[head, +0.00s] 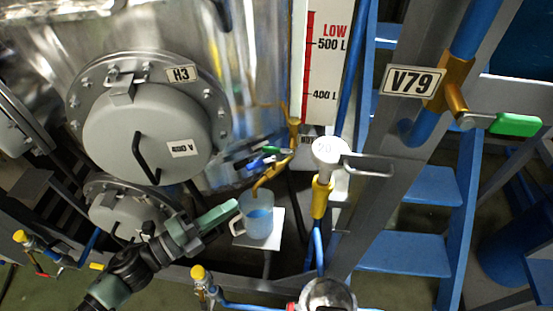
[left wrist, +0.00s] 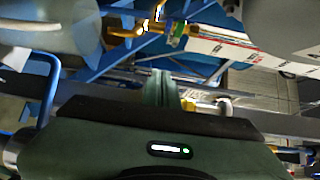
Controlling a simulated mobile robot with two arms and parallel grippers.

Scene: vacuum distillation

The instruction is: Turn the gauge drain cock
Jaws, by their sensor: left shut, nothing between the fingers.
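The gauge drain cock (head: 279,160) is a brass fitting at the foot of the level gauge (head: 322,70), with small blue and green levers and a bent spout. In the left wrist view the brass pipework (left wrist: 150,26) shows near the top. A clear jug (head: 257,216) with bluish liquid stands under the spout. My left gripper (head: 234,206) is shut and empty, just left of the jug and below the cock, apart from the cock. Its green fingertips (left wrist: 163,88) are together in the left wrist view. My right gripper is not in view.
The jug stands on a small white stand (head: 275,235). A grey hatch marked H3 (head: 110,125) is at the upper left. Blue steps (head: 405,254) lie farther right.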

